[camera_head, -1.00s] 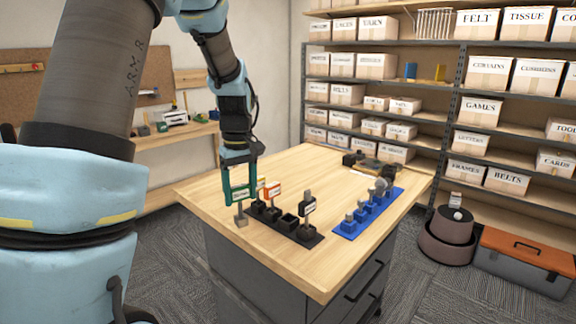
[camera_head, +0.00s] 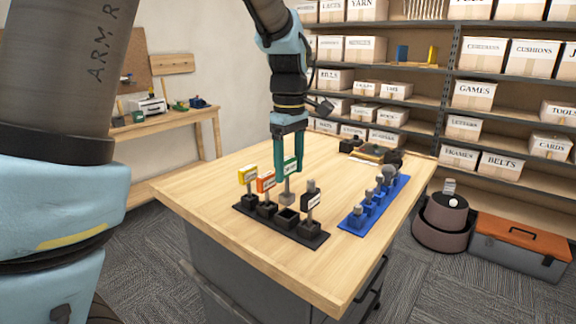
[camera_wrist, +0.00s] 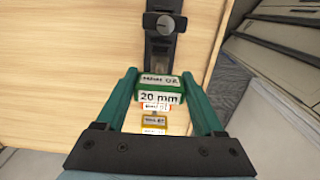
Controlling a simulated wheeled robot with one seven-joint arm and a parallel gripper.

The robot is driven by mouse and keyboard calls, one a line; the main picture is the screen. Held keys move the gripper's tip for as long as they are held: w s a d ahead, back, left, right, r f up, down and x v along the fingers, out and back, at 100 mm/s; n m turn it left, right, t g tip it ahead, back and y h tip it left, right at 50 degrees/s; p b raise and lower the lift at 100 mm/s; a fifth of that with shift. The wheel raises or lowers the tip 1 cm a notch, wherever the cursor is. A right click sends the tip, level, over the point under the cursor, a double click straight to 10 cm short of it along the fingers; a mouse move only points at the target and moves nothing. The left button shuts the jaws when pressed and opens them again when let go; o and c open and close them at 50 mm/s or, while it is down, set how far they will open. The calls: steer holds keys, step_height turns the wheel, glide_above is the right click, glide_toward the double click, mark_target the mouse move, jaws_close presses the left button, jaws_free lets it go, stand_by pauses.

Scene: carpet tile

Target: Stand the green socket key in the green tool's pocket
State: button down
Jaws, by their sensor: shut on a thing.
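My gripper (camera_head: 290,168) is shut on the green socket key (camera_head: 289,167), by its green head; the head reads "20 mm" in the wrist view (camera_wrist: 160,96). The key hangs upright, its grey socket end (camera_head: 286,198) down. A black rack (camera_head: 300,238) holds a yellow-headed key (camera_head: 248,175), an orange-headed key (camera_head: 266,183) and a black-headed key (camera_head: 311,188). An empty pocket (camera_head: 287,219) lies between the orange and black keys. The socket end appears just above that pocket in the head view, apart from it; the exact alignment is unclear.
A blue rack (camera_head: 373,205) with several grey pieces stands to the right on the wooden table (camera_head: 215,190). Dark items (camera_head: 370,150) lie at the table's back. The standing keys flank the empty pocket closely. The table's left part is clear.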

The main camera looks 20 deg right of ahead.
mark_target(290, 195)
steer(key=shift+r+p, duration=0.1)
steer(key=shift+p, duration=0.2)
steer(key=shift+f+b, duration=1.4)
steer(key=shift+f, duration=1.55)
jaws_free()
step_height(290, 195, up, 11)
steer(key=shift+f+b, duration=0.15)
steer(key=shift+b, duration=0.7)
steer(key=shift+s, duration=0.15)
